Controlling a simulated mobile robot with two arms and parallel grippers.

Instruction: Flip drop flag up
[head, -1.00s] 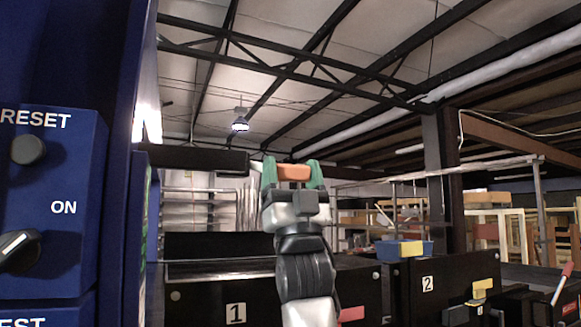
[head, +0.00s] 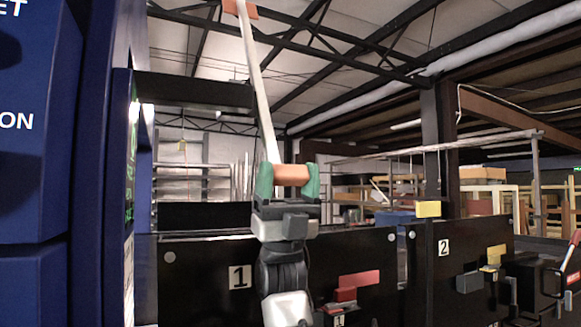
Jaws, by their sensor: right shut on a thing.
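My right gripper (head: 289,180) rises from the bottom of the head view, with green fingertips shut on an orange block (head: 292,173). A long white pole, which looks like the drop flag (head: 257,90), stands up from behind the block, tilted slightly left. Its top has an orange piece (head: 240,8) near the upper picture edge. My left gripper is not in view.
A blue panel (head: 40,180) with cropped lettering fills the left side. A black bar (head: 195,90) juts from it. Black boxes numbered 1 (head: 200,285) and 2 (head: 470,240) stand behind and to the right. A red block (head: 358,280) and yellow blocks (head: 490,258) show there.

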